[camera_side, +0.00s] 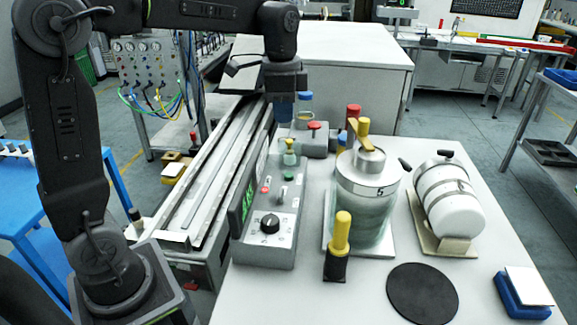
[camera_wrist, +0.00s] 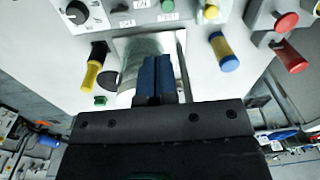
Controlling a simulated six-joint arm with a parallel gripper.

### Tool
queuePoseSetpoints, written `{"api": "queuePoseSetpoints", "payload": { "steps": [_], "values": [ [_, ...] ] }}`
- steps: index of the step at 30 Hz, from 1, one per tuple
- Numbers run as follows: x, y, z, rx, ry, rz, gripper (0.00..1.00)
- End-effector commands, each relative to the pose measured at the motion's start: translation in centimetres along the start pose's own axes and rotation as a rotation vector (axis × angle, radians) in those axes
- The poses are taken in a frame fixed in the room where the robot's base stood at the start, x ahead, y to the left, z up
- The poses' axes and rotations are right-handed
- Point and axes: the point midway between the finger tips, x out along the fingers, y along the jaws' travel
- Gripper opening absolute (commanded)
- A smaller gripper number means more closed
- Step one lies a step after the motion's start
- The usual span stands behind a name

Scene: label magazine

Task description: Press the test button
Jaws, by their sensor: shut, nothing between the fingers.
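A grey control box (camera_side: 262,250) stands at the table's left edge, with a dial, a red light, a toggle and small green caps on its sloped top. In the wrist view a green button (camera_wrist: 168,5) is cut by the top edge, beside a small label I cannot read for certain. My gripper (camera_side: 283,118) is shut and empty, its blue fingertips pointing down above the box's far end. The shut fingertips also show in the wrist view (camera_wrist: 155,60), apart from the buttons.
A lidded jar marked 5 (camera_side: 366,205) stands right of the control box. A yellow-handled tool (camera_side: 340,235) stands in front of it. A second box with a red button (camera_side: 315,126) lies behind. A white canister (camera_side: 450,205) and black disc (camera_side: 422,293) are farther right.

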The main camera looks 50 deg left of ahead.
Motion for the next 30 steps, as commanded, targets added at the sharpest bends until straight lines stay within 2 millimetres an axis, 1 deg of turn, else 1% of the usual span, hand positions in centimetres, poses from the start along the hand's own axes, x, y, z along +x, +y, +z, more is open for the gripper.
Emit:
{"api": "queuePoseSetpoints", "payload": {
  "steps": [1, 3, 6, 17, 20, 23, 25, 30],
  "values": [
    [0.4, -0.7, -0.3, 0.022, -0.012, 0.013, 0.0],
    [0.6, -1.3, -0.6, 0.048, -0.02, 0.024, 0.0],
    [0.8, -1.7, -0.8, 0.068, -0.027, 0.034, 0.0],
    [0.9, -1.8, -0.8, 0.075, -0.029, 0.035, 0.0],
    [1.2, -1.8, -0.8, 0.074, -0.029, 0.036, 0.0],
    [2.2, -1.8, -0.8, 0.074, -0.03, 0.037, 0.0],
    [3.4, -1.7, -0.7, 0.074, -0.031, 0.038, 0.0],
    [6.9, -1.6, -0.6, 0.074, -0.032, 0.04, 0.0]
  ]
}}
